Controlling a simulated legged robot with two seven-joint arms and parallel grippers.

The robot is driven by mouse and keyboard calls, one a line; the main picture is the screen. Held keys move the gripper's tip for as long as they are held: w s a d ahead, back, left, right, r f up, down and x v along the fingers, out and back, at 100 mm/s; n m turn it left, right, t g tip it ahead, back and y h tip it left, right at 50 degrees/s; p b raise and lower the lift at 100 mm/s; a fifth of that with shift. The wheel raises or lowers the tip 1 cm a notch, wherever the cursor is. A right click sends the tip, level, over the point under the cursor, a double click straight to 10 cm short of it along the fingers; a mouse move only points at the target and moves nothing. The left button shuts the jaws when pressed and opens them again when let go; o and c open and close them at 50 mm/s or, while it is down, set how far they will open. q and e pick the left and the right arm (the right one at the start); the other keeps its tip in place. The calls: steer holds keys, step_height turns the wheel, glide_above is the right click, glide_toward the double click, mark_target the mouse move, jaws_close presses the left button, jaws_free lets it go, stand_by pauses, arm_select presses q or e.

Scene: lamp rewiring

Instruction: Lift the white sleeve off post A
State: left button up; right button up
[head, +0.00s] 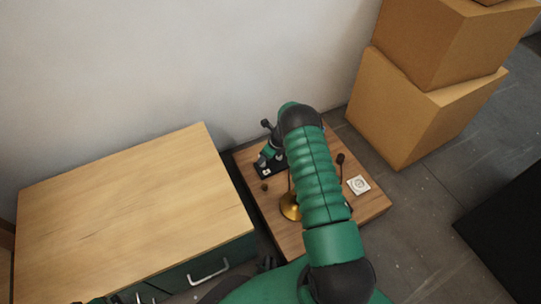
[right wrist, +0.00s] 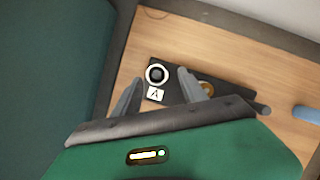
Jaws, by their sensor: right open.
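The white sleeve (right wrist: 157,74) shows from above as a white ring with a dark centre, at the post marked A on a black block (right wrist: 173,70). The white label A (right wrist: 155,93) is just below it in the right wrist view. My right gripper (right wrist: 160,76) is open, its two grey fingers on either side of the sleeve in that view. I cannot tell its height above the sleeve or whether it touches. In the head view my right gripper (head: 270,155) is over the black block (head: 268,171), partly hiding it. My left gripper is not clearly visible.
The block is on a small wooden table (head: 372,206) with a brass lamp base (head: 290,207) and a white square plate (head: 358,185). A brass-coloured ring (right wrist: 206,87) lies beside the right finger. A wooden-topped cabinet (head: 130,210) stands left; cardboard boxes (head: 400,105) stand right.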

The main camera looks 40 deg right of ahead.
steer(key=b+x, duration=0.2)
steer(key=x, duration=0.2)
steer(key=shift+w+a+f, duration=0.15)
steer(key=shift+w+f, duration=0.05)
steer(key=shift+f, duration=0.15)
arm_select(q)
steer(key=x, duration=0.3)
steer(key=shift+s+a+f, duration=0.1)
steer(key=shift+s+f, duration=0.15)
steer(key=shift+s, duration=0.1)
arm_select(e)
jaws_close()
steer(key=shift+r, duration=0.1)
step_height(320, 180, up, 10)
steer(key=p, duration=0.8)
steer(key=shift+r+p, duration=0.1)
steer(key=shift+p, duration=0.2)
arm_select(q)
steer(key=w+v, duration=0.2)
steer(key=v, duration=0.6)
steer(key=shift+r, duration=0.35)
steer(key=shift+s, duration=0.15)
